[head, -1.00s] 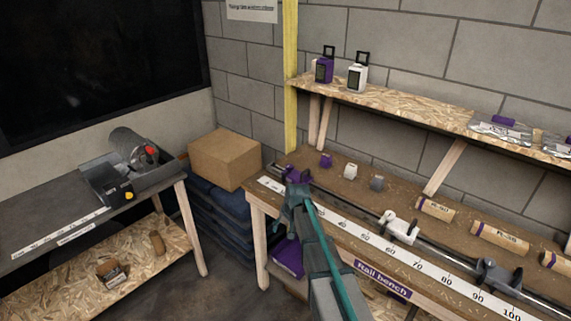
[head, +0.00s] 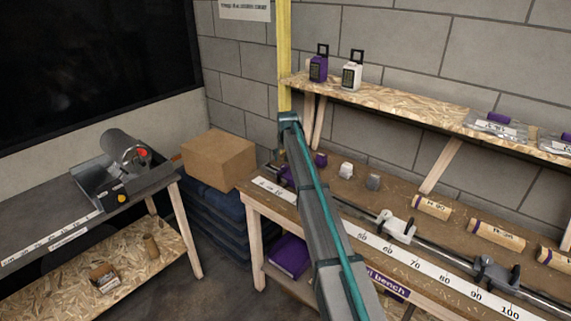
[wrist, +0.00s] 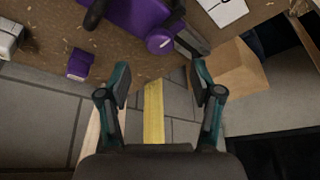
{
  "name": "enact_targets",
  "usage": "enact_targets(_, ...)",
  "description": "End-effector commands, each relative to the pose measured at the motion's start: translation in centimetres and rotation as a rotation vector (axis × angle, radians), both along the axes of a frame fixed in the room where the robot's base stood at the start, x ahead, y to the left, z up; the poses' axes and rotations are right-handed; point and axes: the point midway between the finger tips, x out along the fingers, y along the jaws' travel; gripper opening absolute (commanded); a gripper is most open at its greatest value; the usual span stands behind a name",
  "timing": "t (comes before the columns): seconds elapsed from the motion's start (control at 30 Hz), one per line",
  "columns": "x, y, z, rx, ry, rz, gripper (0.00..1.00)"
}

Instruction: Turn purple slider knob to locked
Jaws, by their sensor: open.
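The purple slider (head: 286,177) sits on the rail near the left end of the rail bench, partly hidden behind my arm in the head view. In the wrist view its purple body (wrist: 135,14) is at the top, cut off by the frame edge, and its round purple knob (wrist: 160,42) faces me. My gripper (wrist: 160,76) is open and empty, its fingers spread either side of the knob's line but apart from it. In the head view the end of my arm (head: 289,119) is raised above the slider, beside the yellow post. I cannot read the knob's lock position.
Purple, white and grey blocks (head: 346,170) lie on the bench (head: 400,195) behind the rail. A white slider (head: 396,226) and a grey slider (head: 490,272) sit further right on the rail. A cardboard box (head: 219,160) and yellow post (head: 284,60) stand near the bench's left end.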

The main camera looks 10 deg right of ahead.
Motion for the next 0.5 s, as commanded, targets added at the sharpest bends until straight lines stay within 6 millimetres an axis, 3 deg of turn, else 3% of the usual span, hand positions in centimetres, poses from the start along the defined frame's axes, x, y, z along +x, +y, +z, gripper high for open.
enact_targets(0.3,2.0,-0.1,-4.5,0.0,0.002,-0.001,0.65)
enact_targets(0.5,2.5,-0.2,-5.9,0.0,0.0,-0.001,0.65)
